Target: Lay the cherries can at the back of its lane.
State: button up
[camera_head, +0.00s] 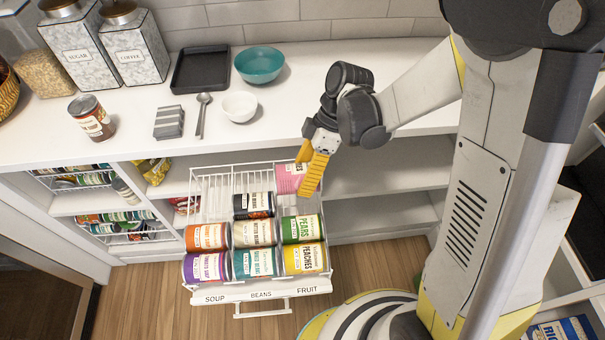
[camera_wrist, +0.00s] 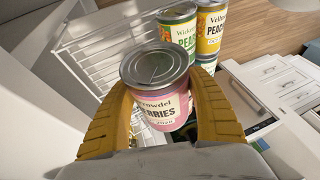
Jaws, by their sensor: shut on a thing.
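The pink-labelled cherries can (camera_head: 287,179) is between the yellow fingers of my gripper (camera_head: 313,169), at the back of the fruit lane, behind the green pears can (camera_head: 302,229). In the wrist view, my gripper (camera_wrist: 161,88) is shut on the cherries can (camera_wrist: 165,112), one finger on each side. Its metal lid and part of its label show. I cannot tell whether the can touches the rack floor. The white wire rack (camera_head: 213,172) is pulled out, its front marked soup, beans and fruit. The yellow peaches can (camera_head: 305,259) lies at the front of the fruit lane.
The beans lane holds a black can (camera_head: 253,205), a beige can (camera_head: 254,233) and a teal can (camera_head: 256,263). The soup lane holds an orange can (camera_head: 207,237) and a purple can (camera_head: 206,267). The counter (camera_head: 330,85) overhangs the rack's back; open shelves (camera_head: 375,178) lie to the right.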

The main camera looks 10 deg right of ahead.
jog(key=shift+w+f+b, duration=0.25)
jog(key=shift+f+b, duration=1)
jog(key=shift+f, duration=0.45)
jog(key=shift+w+f+b, duration=0.3)
jog(key=shift+f+b, duration=1)
jog(key=shift+f, duration=0.4)
jog(key=shift+w+f+b, duration=0.25)
jog(key=shift+f+b, duration=1)
jog(key=shift+f, duration=0.45)
jog(key=o, duration=1.5)
jog(key=shift+o, duration=0.5)
jog(key=shift+r, duration=0.1)
jog(key=shift+c, duration=0.2)
jog(key=shift+o, duration=0.6)
notch_tip(320, 180, up, 2)
jog(key=shift+s+r+p, duration=0.1)
jog(key=shift+s+p, duration=0.05)
jog(key=shift+p, duration=0.75)
notch_tip(320, 180, up, 8)
jog(key=p, duration=0.5)
